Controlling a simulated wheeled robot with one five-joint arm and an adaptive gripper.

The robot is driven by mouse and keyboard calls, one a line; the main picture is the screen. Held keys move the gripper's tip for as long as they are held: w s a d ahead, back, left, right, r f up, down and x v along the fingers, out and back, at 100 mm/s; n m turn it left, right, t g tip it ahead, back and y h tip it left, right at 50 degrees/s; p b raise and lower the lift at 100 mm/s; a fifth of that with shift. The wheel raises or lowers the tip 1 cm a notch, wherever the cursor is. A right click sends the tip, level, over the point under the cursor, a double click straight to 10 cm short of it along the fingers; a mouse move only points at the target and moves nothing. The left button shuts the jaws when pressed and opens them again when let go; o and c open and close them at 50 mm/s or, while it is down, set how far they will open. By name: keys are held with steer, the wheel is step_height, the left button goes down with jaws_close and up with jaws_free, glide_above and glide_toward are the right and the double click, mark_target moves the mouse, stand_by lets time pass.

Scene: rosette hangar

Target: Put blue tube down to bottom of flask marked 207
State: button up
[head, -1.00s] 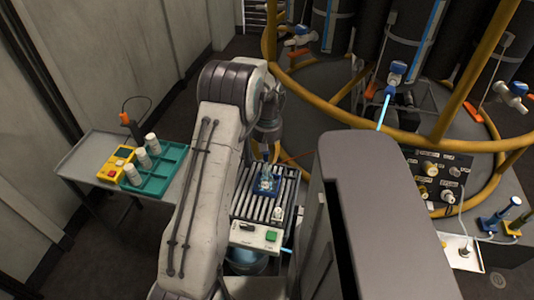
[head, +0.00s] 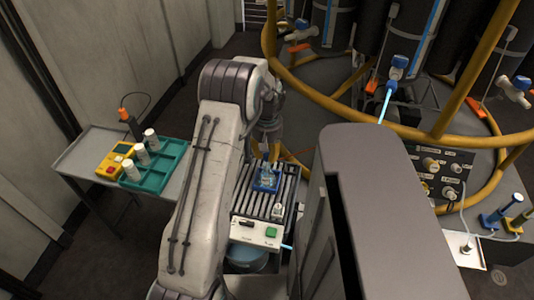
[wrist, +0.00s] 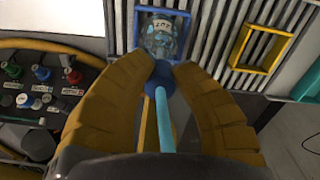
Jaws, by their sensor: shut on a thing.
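A clear flask (wrist: 162,36) stands in a blue square holder (wrist: 138,12) on a slatted rack. Its label shows upside down in the wrist view and seems to read 207. In the head view the flask (head: 267,174) is small, on the rack below my arm. My gripper (wrist: 160,72) has its two yellow-brown fingers shut on the blue tube (wrist: 163,118), at a dark blue collar. The collar appears at the near edge of the flask. The tube's far end is hidden, so I cannot tell whether it is inside the flask.
An empty yellow square holder (wrist: 262,48) is on the same slats. A control box (head: 256,231) fronts the rack. A side table with a teal tray (head: 153,168) of white bottles stands left. Yellow pipe rails (head: 345,105) and a knob panel (head: 440,172) are right.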

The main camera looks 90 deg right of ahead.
steer(key=shift+f, duration=0.25)
steer(key=o, duration=1.6)
steer(key=shift+r, duration=0.15)
steer(key=shift+r+p, duration=1.95)
steer(key=shift+r, duration=0.95)
steer(key=shift+s, duration=0.1)
